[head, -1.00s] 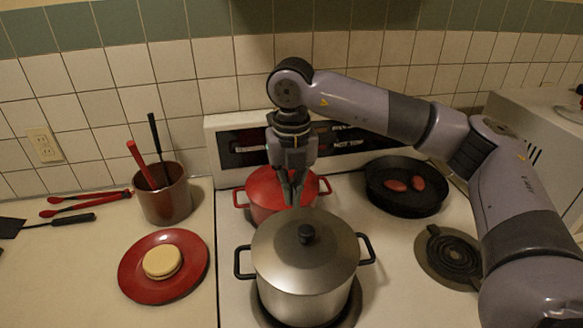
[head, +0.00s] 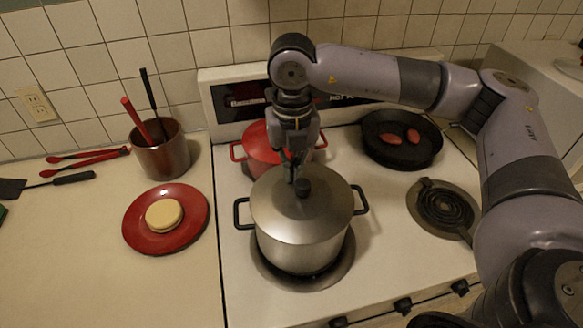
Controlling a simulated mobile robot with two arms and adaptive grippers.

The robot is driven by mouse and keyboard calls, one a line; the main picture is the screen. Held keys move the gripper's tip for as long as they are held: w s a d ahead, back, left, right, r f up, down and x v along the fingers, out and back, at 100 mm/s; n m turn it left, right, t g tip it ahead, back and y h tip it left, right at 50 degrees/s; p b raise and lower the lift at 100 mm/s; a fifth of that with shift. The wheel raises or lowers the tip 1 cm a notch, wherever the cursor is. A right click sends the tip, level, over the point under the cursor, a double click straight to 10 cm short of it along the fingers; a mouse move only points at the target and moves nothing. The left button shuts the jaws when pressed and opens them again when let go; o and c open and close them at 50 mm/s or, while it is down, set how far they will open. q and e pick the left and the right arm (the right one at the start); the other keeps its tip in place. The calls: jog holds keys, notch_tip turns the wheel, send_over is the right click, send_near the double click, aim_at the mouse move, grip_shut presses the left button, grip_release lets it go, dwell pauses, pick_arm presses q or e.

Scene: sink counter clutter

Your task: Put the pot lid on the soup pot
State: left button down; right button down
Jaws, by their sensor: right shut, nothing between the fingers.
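The pot lid (head: 275,205) is a grey metal disc with a black knob (head: 303,187). It sits level on top of the silver soup pot (head: 300,248), covering its opening, with no gap that I can make out. The pot has two black side handles and stands on the front left burner. My right gripper (head: 293,180) points down just behind and slightly left of the knob, partly overlapping it in view. Its fingers are shut and empty; whether they touch the knob or lid I cannot tell. My left gripper is not in view.
A red pot (head: 258,145) stands close behind, partly hidden by my gripper. A black pan (head: 400,150) holds two reddish items. The front right burner (head: 443,207) is bare. Left are a red plate (head: 190,230) with a pale round item and a utensil crock (head: 160,158).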

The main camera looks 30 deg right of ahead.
jog(key=shift+s+a+f, duration=0.1)
jog(key=shift+s+f, duration=0.15)
jog(key=shift+s, duration=0.1)
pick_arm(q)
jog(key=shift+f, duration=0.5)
pick_arm(e)
jog(key=shift+r, duration=0.15)
